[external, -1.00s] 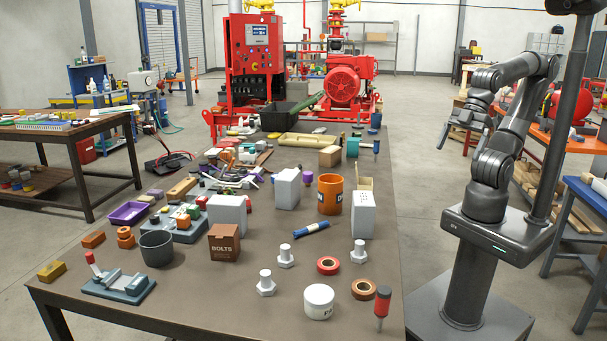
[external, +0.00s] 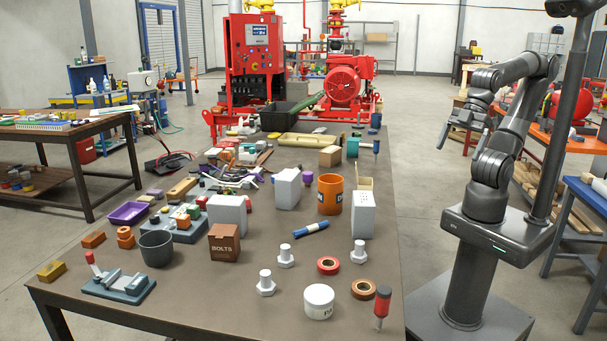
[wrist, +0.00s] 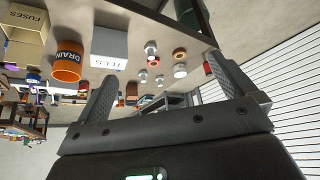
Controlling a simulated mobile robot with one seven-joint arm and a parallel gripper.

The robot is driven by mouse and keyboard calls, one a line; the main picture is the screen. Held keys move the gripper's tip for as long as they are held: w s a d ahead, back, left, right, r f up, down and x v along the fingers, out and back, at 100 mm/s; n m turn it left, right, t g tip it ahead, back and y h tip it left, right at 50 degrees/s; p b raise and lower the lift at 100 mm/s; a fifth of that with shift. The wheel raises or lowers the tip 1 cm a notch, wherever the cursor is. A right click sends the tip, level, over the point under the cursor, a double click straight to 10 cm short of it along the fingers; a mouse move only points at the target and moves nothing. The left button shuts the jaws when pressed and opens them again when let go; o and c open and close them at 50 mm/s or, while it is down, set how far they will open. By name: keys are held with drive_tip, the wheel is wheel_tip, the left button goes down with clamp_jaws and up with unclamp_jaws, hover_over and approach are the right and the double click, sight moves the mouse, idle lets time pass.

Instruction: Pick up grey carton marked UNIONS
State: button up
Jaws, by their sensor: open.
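Three pale grey cartons stand on the brown table: one at the middle back (external: 287,188), one at the left (external: 227,215) and one at the right (external: 363,215). The right one seems to be the carton whose label reads TEES in the wrist view (wrist: 108,48). No UNIONS label is readable, so I cannot tell which of the other two bears it. My gripper (external: 460,132) is open and empty, raised beyond the table's right edge, well apart from all cartons. Its spread fingers also show in the wrist view (wrist: 165,80).
An orange DRAIN bucket (external: 330,195) stands between the middle and right cartons. A brown BOLTS box (external: 224,243) stands in front of the left carton. White bolts, tape rolls (external: 365,289) and a white jar (external: 319,301) are at the front right. Clutter crowds the left and back.

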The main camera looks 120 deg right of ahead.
drive_tip(key=shift+c, duration=1.2)
